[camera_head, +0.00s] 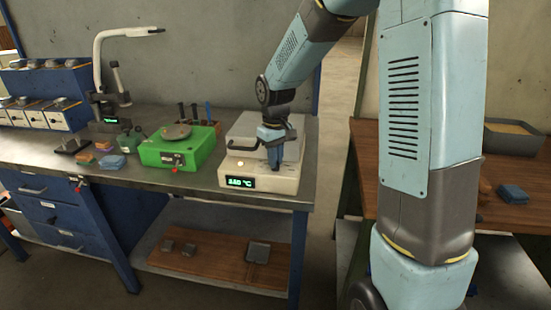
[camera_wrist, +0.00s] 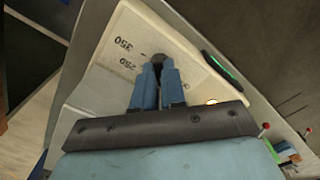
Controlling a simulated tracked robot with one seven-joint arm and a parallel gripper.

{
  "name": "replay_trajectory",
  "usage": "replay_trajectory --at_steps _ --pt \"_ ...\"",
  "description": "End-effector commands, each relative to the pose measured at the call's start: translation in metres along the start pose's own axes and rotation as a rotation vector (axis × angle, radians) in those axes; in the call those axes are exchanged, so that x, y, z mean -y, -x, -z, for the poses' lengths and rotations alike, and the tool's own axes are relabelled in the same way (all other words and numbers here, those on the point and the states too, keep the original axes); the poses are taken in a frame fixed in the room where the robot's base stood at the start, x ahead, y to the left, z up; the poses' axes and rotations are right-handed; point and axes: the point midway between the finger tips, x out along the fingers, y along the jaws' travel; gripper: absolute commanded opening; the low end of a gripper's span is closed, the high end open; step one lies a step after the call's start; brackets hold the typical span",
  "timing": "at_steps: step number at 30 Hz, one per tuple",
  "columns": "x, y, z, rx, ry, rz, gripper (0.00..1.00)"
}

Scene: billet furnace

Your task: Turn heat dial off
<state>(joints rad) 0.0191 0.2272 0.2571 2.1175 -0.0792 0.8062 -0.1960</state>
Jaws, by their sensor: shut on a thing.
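The furnace (camera_head: 287,185) is a cream-white box with a lid, at the right end of the metal bench. Its green display (camera_head: 240,182) reads a temperature in °C, the digits too small to read surely. The display also shows in the wrist view (camera_wrist: 217,68). The heat dial (camera_wrist: 151,61) is a dark knob on the furnace's top face, with the printed marks 350 and 250 beside it. My gripper (camera_wrist: 157,70) is shut on the dial, its blue fingers on either side. In the head view my gripper (camera_head: 274,160) hides the dial.
A green device (camera_head: 165,153) with a round plate stands left of the furnace. A wooden table (camera_head: 375,150) with a grey tray (camera_head: 513,136) is at the right. Small blocks (camera_head: 112,162) lie at the left.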

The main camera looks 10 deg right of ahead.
Motion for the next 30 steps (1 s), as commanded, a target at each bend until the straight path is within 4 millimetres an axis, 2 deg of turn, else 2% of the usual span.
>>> replay_trajectory --at_steps 15,30 --pt "-0.0009 0.0011 0.0012 -0.004 0.422 -0.003 0.0" --pt "-0.001 0.0012 0.0014 -0.004 0.566 -0.003 0.0"
